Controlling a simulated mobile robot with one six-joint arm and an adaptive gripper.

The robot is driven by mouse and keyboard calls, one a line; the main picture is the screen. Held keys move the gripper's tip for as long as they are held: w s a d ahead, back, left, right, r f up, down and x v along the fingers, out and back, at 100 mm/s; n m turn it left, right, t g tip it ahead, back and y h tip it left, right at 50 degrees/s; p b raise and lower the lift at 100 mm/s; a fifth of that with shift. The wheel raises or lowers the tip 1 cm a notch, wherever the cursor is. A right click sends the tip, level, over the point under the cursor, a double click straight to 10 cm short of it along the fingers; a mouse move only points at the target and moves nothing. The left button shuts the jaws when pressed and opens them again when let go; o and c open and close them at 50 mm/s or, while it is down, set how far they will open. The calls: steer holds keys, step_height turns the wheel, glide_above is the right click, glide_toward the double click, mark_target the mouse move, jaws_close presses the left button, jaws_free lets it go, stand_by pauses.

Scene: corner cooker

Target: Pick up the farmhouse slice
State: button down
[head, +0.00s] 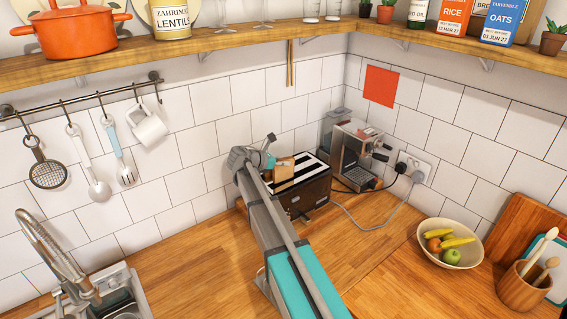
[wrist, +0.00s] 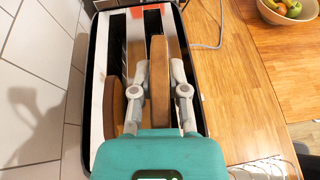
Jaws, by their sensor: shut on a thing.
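A toaster (wrist: 97,60) with a pale top and dark sides stands on the counter; it also shows in the head view (head: 318,188). My gripper (wrist: 160,66) is over it, shut on a tan bread slice with a brown crust (wrist: 159,95), one finger on each broad side. This slice, which I take as the farmhouse slice, stands upright above the toaster top in the head view (head: 284,169). Whether its lower edge is clear of the slot is hidden. A second, darker slice (wrist: 113,106) sits lower in the left slot, beside my left finger.
A coffee machine (head: 357,150) stands right of the toaster, with cables on the counter. A tiled wall is close behind. A fruit bowl (head: 449,246) and utensil pot (head: 523,287) are at the right, a sink (head: 120,297) at the left. Wooden counter (head: 205,265) is clear between.

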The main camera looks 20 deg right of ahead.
steer(key=shift+r+p, duration=1.25)
steer(key=shift+r, duration=0.35)
steer(key=shift+s, duration=0.1)
